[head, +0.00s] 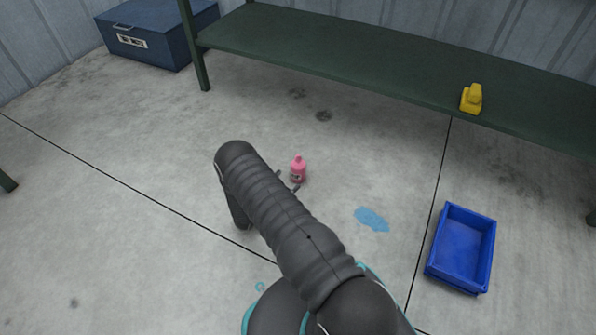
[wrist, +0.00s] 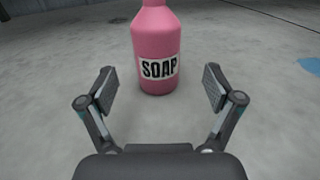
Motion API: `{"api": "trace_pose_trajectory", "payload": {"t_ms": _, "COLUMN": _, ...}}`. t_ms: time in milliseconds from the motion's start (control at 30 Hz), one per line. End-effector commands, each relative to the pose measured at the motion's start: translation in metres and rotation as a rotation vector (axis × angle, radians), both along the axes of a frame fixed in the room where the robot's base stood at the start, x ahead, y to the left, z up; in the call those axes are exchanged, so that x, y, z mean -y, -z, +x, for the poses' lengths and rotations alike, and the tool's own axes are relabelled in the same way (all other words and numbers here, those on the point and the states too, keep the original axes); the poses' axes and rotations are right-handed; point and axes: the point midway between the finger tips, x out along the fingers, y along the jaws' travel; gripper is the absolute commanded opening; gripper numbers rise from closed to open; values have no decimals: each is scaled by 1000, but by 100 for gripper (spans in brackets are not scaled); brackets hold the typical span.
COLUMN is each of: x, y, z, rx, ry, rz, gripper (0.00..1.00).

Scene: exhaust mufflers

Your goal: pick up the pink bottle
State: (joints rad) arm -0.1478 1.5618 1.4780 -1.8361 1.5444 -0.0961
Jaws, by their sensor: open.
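The pink bottle (head: 298,171) stands upright on the concrete floor, just beyond the end of my arm in the head view. In the wrist view the pink bottle (wrist: 156,45) carries a white label reading SOAP, and its top is cut off by the picture edge. My gripper (wrist: 160,82) is open, with one finger to the left and one to the right. The bottle is ahead of the fingertips and lined up with the gap between them. In the head view my arm hides most of the gripper (head: 287,182).
A blue puddle (head: 372,219) lies right of the bottle, and a blue bin (head: 461,250) stands farther right. A green shelf (head: 330,55) runs along the back, with a yellow bottle (head: 472,98) on it. A dark blue chest (head: 158,32) stands at back left. The floor around the bottle is clear.

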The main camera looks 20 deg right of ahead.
Motion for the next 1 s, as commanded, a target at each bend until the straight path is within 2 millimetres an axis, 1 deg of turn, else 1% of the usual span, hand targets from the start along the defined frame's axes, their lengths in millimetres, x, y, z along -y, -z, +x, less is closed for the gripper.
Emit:
{"api": "trace_pose_trajectory", "payload": {"t_ms": 33, "x": 6, "y": 0, "z": 2, "rx": 0, "ry": 2, "rz": 0, "gripper": 91}}
{"api": "trace_pose_trajectory", "payload": {"t_ms": 100, "x": 11, "y": 0, "z": 5, "rx": -1, "ry": 1, "rz": 1, "gripper": 91}}
{"api": "trace_pose_trajectory", "payload": {"t_ms": 367, "x": 22, "y": -2, "z": 11, "rx": 1, "ry": 1, "rz": 0, "gripper": 91}}
{"api": "trace_pose_trajectory", "payload": {"t_ms": 600, "x": 51, "y": -6, "z": 26, "rx": 1, "ry": 3, "rz": 0, "gripper": 91}}
{"api": "trace_pose_trajectory", "payload": {"t_ms": 700, "x": 60, "y": -6, "z": 30, "rx": 0, "ry": 1, "rz": 0, "gripper": 91}}
{"api": "trace_pose_trajectory", "payload": {"t_ms": 933, "x": 61, "y": -7, "z": 31, "rx": 0, "ry": 0, "rz": 1, "gripper": 91}}
{"api": "trace_pose_trajectory", "payload": {"t_ms": 967, "x": 61, "y": -7, "z": 31, "rx": 0, "ry": 0, "rz": 1, "gripper": 86}}
{"api": "trace_pose_trajectory", "payload": {"t_ms": 1000, "x": 61, "y": -7, "z": 31, "rx": 0, "ry": 0, "rz": 1, "gripper": 76}}
